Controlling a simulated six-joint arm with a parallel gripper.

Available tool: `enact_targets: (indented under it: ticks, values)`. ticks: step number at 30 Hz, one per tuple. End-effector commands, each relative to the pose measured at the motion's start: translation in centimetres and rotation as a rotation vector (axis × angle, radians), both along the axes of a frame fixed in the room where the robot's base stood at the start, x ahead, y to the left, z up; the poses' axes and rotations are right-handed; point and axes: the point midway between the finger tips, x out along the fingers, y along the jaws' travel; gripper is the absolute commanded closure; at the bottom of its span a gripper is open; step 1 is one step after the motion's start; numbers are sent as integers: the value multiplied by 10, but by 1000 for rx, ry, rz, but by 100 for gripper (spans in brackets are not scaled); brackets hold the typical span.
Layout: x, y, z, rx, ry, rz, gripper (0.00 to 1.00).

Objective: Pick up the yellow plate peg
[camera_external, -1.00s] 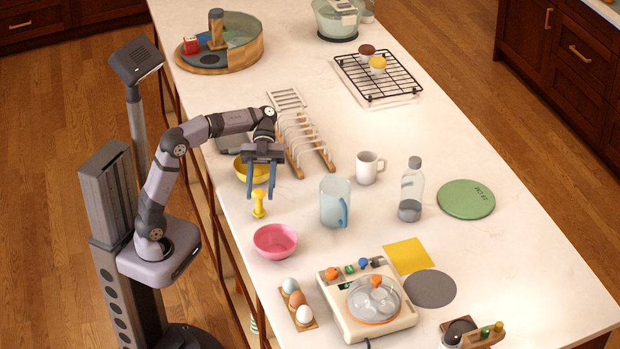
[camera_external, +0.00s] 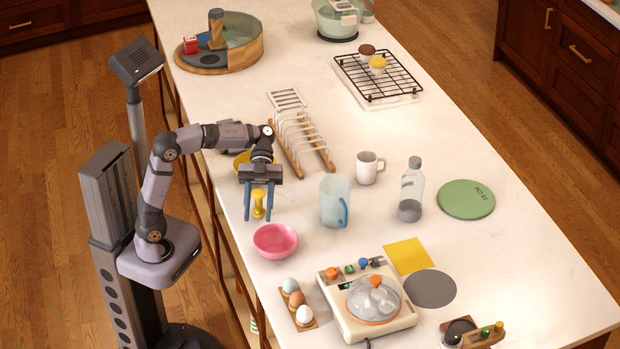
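The yellow plate peg (camera_external: 258,203) stands upright on the white counter, behind the pink bowl (camera_external: 275,241). My gripper (camera_external: 257,218) points down over it, with its two blue fingers apart. In this view one finger shows on each side of the peg, with gaps between fingers and peg. The gripper is open and holds nothing. I cannot tell from this one view whether the fingers are level with the peg in depth.
A yellow bowl (camera_external: 241,163) is partly hidden behind my gripper. A wooden rack with wire dividers (camera_external: 301,141) stands behind, a clear pitcher (camera_external: 335,202) to the right. An egg cooker (camera_external: 341,310) and egg tray (camera_external: 310,325) are in front. Counter between peg and pitcher is clear.

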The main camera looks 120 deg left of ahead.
Motion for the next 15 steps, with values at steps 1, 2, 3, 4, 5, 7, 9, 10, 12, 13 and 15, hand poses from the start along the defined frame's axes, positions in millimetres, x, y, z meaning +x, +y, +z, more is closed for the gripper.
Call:
enact_targets:
  ticks: [1,2,3,4,5,7,9,10,12,13,15]
  values:
    - [1,-3,-1,0,0,-1,61]
    - [1,-4,-2,-1,0,-1,61]
    - [1,-4,-2,0,0,-1,61]
    - [2,-5,-2,0,0,0,61]
    - [2,-5,-2,0,0,0,61]
    - [2,-4,-2,0,0,0,61]
    - [2,-4,-2,0,0,0,61]
    - [2,-4,-2,0,0,0,66]
    - [1,-4,-2,0,0,0,82]
    - [1,-4,-2,0,0,0,90]
    - [1,-4,-2,0,0,0,100]
